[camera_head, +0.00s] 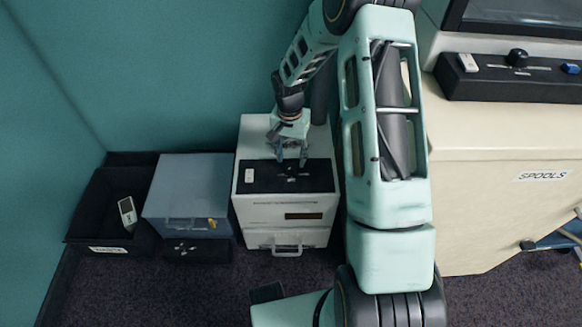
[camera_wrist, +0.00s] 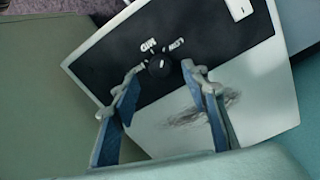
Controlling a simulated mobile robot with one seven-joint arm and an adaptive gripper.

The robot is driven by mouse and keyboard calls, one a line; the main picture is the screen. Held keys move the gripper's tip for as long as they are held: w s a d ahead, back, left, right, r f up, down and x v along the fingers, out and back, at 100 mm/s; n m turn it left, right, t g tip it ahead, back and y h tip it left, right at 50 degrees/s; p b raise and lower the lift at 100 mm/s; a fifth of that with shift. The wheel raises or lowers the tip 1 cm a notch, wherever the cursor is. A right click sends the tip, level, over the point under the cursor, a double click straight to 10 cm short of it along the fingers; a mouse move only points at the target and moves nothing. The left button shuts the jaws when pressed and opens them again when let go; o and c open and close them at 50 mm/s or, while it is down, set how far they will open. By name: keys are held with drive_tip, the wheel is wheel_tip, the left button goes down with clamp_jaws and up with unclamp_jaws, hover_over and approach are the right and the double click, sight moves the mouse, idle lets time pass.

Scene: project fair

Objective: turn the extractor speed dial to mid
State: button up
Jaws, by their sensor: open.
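The extractor is a white box (camera_head: 285,213) with a black panel on top, in the middle of the head view. Its speed dial (camera_wrist: 160,66) is a round black knob on that panel (camera_wrist: 110,65). White "MID" and "LOW" lettering stands beside the dial in the wrist view. A small pale mark shows on the knob, but I cannot tell which setting it points to. My gripper (camera_head: 291,160) is above the panel, open and empty. In the wrist view its two fingertips (camera_wrist: 161,71) lie on either side of the dial; contact is not visible.
A white switch (camera_head: 249,175) sits on the same panel. A blue-grey box (camera_head: 188,183) and a black tray (camera_head: 85,220) holding a white device (camera_head: 127,212) stand left. The cream "SPOOLS" cabinet (camera_head: 490,205) stands right, with another black control panel (camera_head: 500,86) on top.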

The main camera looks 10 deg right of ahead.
sight(292, 167)
drive_tip(key=shift+f+b, duration=0.5)
drive_tip(key=shift+f, duration=1.85)
clamp_jaws()
drive_tip(key=shift+n, duration=0.4)
drive_tip(key=n+p, duration=0.1)
drive_tip(key=n, duration=0.2)
drive_tip(key=shift+n, duration=0.3)
drive_tip(key=n+p, duration=0.1)
drive_tip(key=n, duration=0.3)
drive_tip(key=shift+d, duration=0.1)
drive_tip(key=shift+n, duration=0.3)
